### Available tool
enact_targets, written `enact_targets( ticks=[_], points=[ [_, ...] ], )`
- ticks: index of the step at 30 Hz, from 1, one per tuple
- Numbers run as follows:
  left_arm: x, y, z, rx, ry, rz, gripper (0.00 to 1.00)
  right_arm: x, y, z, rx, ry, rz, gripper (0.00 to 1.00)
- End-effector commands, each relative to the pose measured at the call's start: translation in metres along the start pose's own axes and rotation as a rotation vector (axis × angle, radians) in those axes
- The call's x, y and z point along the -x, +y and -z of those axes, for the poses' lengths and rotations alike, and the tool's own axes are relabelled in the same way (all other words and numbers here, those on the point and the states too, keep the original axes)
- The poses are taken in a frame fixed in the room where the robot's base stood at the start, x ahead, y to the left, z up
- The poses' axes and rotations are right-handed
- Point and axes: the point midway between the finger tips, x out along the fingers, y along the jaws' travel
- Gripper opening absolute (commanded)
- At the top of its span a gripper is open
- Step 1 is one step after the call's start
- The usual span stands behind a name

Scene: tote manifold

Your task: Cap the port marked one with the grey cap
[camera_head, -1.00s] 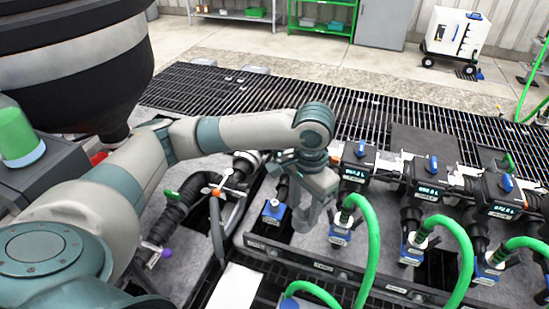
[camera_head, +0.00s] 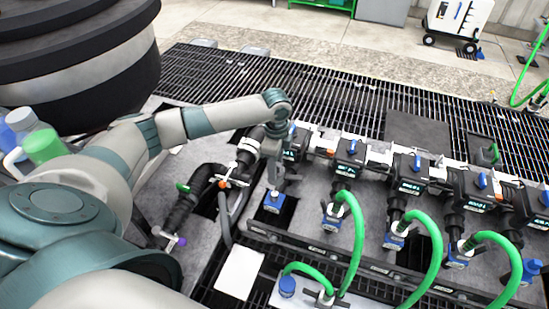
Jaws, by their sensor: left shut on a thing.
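My left gripper (camera_head: 277,181) points down among the fittings at the left end of the manifold. It is shut on a small grey thing, which fits the grey cap, but the fingers and the arm hide most of it. Just below the gripper is the leftmost blue port (camera_head: 272,204), with a pale label too small to read and no hose on it. I cannot tell whether the held thing touches this port. The port numbers are not legible. My right gripper is not in view.
Green hoses (camera_head: 358,240) rise from the other blue ports (camera_head: 331,215) to the right. A row of dark valves with displays (camera_head: 350,156) stands behind. A black hose with an orange-handled fitting (camera_head: 224,183) lies left of the gripper. A white sheet (camera_head: 239,272) lies in front.

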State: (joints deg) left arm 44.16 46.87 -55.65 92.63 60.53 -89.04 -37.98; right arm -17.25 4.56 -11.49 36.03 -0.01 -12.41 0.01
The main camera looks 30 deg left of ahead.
Motion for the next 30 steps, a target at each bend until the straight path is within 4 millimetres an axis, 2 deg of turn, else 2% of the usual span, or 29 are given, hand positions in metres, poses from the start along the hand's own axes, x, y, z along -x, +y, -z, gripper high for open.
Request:
enact_targets(
  ticks=[4,17,30],
  points=[
    [0.0,-0.002,-0.005,-0.03,0.0,0.0,0.16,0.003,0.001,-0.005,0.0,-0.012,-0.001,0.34],
    [-0.002,-0.002,-0.005,-0.032,0.0,0.001,0.16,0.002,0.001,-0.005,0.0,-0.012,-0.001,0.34],
    [-0.019,-0.002,-0.005,-0.032,0.0,0.001,0.16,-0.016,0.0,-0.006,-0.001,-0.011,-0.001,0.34]
  ],
)
